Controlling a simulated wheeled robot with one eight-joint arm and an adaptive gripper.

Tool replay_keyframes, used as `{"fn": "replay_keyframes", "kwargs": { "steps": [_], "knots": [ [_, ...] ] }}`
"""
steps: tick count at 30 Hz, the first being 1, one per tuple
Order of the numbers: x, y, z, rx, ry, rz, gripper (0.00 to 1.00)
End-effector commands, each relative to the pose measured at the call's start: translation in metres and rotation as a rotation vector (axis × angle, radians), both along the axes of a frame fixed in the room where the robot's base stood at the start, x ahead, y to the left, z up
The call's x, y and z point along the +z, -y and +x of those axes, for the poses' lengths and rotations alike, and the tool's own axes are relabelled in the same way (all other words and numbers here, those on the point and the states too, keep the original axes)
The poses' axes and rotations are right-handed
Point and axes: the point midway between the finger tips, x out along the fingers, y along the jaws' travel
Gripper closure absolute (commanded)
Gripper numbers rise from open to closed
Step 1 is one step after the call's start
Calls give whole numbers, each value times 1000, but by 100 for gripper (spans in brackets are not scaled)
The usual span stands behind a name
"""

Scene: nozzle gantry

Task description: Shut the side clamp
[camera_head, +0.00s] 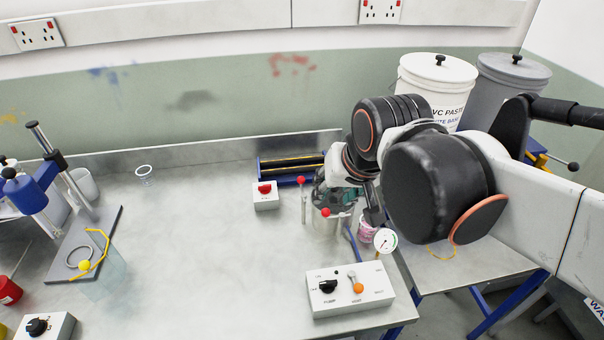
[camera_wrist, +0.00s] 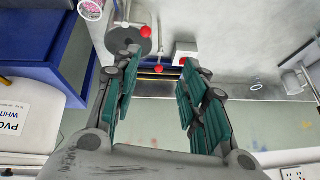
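Two upright levers with red ball knobs stand near the table's right side in the head view, a rear one (camera_head: 301,181) and a front one (camera_head: 326,212). Red ball knobs also show between my fingers in the wrist view, one near the grey cylinder (camera_wrist: 146,31) and one lower (camera_wrist: 159,69). I cannot tell which part is the side clamp or whether it is shut. My gripper (camera_wrist: 160,62) is open, with teal pads wide apart and nothing between them in its grip. In the head view my arm mostly hides the gripper and what is under it.
A white box with a red button (camera_head: 265,196) and a control box with knobs (camera_head: 350,290) are close by. A dial gauge (camera_head: 385,240) stands at the right edge. A white tub (camera_head: 436,80) stands back right. The table's middle is clear.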

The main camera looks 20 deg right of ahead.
Motion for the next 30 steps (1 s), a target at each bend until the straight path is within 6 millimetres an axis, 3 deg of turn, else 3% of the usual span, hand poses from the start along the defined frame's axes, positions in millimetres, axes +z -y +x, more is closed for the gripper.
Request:
{"fn": "replay_keyframes", "kwargs": {
  "steps": [3,10,21,30],
  "knots": [
    [14,2,31,-104,-50,63,60],
    [21,5,87,-315,-149,177,60],
    [-1,13,174,-654,-303,316,60],
    [-23,16,203,-794,-363,360,60]
  ]
}}
